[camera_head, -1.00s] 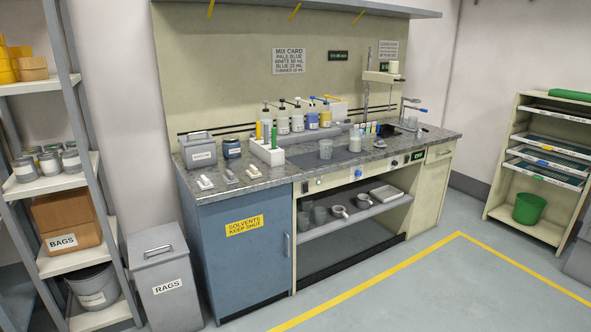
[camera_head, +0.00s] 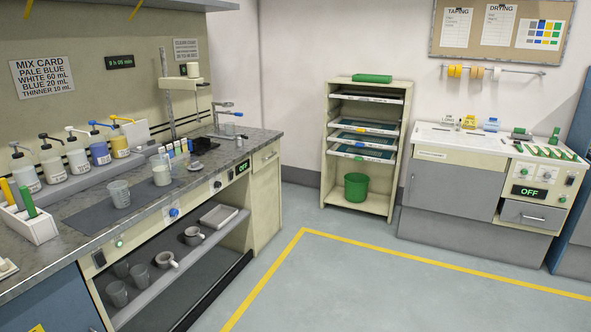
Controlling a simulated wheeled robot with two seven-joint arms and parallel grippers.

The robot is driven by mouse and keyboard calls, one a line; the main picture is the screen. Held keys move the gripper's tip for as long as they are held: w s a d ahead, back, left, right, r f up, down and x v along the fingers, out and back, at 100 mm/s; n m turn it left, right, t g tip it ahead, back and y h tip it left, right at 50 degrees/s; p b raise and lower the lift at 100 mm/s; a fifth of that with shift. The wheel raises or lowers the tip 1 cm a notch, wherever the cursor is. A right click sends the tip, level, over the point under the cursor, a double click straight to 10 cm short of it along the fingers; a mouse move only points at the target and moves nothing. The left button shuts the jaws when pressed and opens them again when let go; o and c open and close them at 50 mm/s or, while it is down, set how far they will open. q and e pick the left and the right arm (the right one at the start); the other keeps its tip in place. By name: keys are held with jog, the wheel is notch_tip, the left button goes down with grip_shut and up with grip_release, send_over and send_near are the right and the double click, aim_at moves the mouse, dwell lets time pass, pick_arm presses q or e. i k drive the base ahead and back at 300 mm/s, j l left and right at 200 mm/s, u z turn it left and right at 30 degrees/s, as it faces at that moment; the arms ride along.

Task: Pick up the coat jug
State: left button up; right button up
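No label in view reads "coat jug", so I cannot tell which vessel it is. A clear beaker (camera_head: 119,194) and a whitish-filled vessel (camera_head: 161,175) stand on the dark mat on the bench. Small yellow (camera_head: 469,122) and blue (camera_head: 491,124) containers stand on the far white counter. Neither of my grippers is in view.
The grey bench (camera_head: 75,222) fills the left, with several pump bottles (camera_head: 77,155). A tray rack (camera_head: 365,150) with a green bucket (camera_head: 356,186) stands at the back. A cabinet (camera_head: 450,185) stands at the right. The floor (camera_head: 380,270) is clear, with yellow lines.

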aim_at(160, 164)
jog(key=i+l+u, duration=0.25)
jog(key=i, duration=0.25)
jog(key=i+l+u, duration=0.2)
jog(key=i, duration=0.25)
